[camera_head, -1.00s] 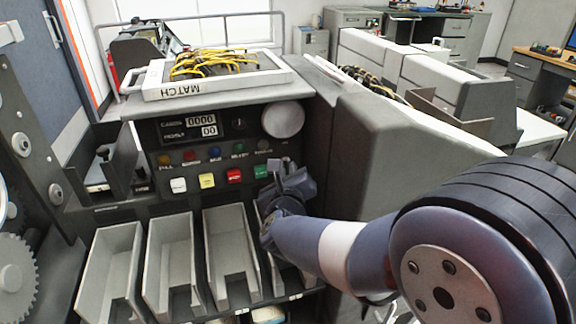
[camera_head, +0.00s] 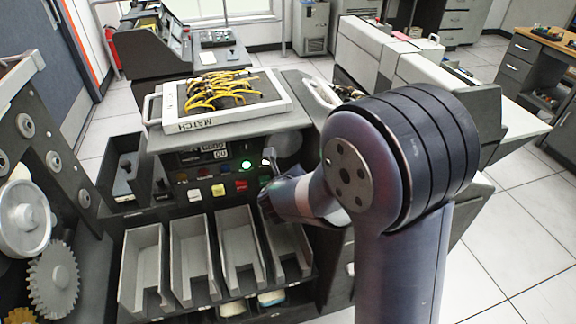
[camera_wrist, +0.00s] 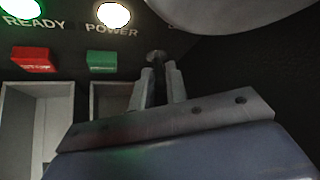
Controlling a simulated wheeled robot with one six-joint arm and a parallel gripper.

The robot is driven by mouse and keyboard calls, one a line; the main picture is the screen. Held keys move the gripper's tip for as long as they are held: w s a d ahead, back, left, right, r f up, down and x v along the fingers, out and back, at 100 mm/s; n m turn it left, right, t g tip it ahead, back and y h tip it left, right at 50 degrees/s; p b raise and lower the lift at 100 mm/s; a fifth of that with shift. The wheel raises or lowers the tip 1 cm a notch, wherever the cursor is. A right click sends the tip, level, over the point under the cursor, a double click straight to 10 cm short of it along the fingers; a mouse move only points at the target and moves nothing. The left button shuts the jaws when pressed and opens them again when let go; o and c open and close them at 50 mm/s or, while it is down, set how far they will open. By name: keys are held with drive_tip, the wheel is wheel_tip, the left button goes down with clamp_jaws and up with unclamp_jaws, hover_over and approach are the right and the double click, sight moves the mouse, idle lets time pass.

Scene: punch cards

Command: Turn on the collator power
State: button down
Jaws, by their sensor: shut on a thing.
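The collator's dark front panel (camera_head: 180,180) faces me below a tilted top. In the wrist view, the POWER lamp (camera_wrist: 113,15) glows white and the READY lamp (camera_wrist: 20,7) glows green. Both glow in the head view too, the green one (camera_head: 246,164) clearest. My gripper (camera_wrist: 158,76) is shut on a small round-ended switch (camera_wrist: 157,56) to the lower right of the POWER lamp. The fingers hide much of the switch, so its exact position is unclear.
A red button (camera_wrist: 34,60) and a green button (camera_wrist: 102,61) sit left of my fingers. A large pale disc (camera_wrist: 225,12) is close above right. Several grey card bins (camera_head: 142,270) stand below the panel. A board with yellow cables (camera_head: 220,92) lies on top.

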drive_tip(key=shift+r+g+p, duration=0.3)
drive_tip(key=shift+g+p, duration=0.3)
drive_tip(key=shift+p, duration=1.1)
drive_tip(key=shift+f+p, duration=0.15)
drive_tip(key=shift+p, duration=0.35)
drive_tip(key=c, duration=1.7)
unclamp_jaws()
drive_tip(key=shift+w, duration=0.1)
drive_tip(key=p+v, duration=0.2)
drive_tip(key=v, duration=0.9)
drive_tip(key=shift+w+a, duration=0.1)
drive_tip(key=shift+a, duration=0.05)
